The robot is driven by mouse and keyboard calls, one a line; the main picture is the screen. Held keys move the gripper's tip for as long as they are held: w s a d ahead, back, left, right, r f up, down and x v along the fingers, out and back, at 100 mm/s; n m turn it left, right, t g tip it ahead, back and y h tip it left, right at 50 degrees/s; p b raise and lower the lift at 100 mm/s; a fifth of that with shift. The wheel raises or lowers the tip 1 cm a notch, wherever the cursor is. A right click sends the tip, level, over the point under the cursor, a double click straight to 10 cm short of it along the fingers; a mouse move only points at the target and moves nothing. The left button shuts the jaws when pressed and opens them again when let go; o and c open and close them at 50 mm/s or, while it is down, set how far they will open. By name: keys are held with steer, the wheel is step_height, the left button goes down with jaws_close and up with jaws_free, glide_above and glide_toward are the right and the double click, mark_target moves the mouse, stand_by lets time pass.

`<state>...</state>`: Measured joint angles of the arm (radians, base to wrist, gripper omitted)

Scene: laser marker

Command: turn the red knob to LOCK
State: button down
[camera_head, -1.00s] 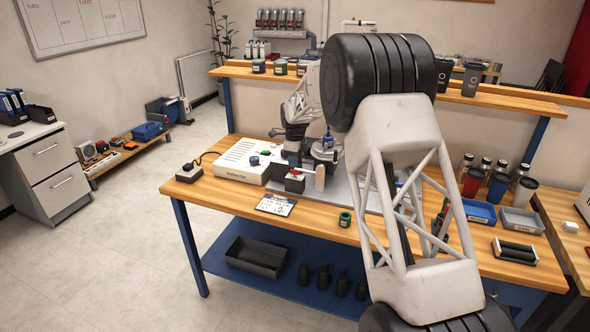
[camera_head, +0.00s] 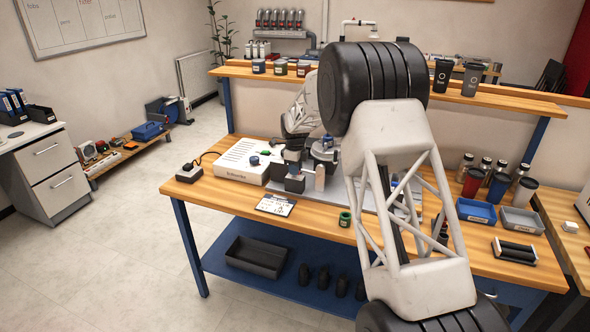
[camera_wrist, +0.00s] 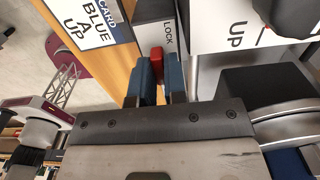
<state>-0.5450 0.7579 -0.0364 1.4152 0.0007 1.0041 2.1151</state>
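The red knob (camera_wrist: 157,60) shows in the wrist view, with a white LOCK label (camera_wrist: 168,36) just beyond it. My gripper (camera_wrist: 158,78) has its two blue fingers on either side of the knob, with little room between. Whether they press on it I cannot tell. In the head view, my gripper (camera_head: 293,163) is right over a small dark box (camera_head: 295,184) at the front of the machine, and the knob is hidden. The knob's pointing direction is not clear.
A white controller box (camera_head: 240,164) stands to the left, and a card (camera_head: 275,205) lies in front. A green ring-shaped item (camera_head: 345,218) is at the table's front edge. A pale upright block (camera_head: 320,178) stands close to the right of the dark box.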

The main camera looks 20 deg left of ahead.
steer(key=shift+n, duration=0.4)
steer(key=n, duration=0.9)
steer(key=shift+n, duration=0.4)
steer(key=n, duration=0.3)
steer(key=shift+n, duration=2.2)
steer(key=c, duration=1.4)
jaws_free()
steer(key=shift+c, duration=0.2)
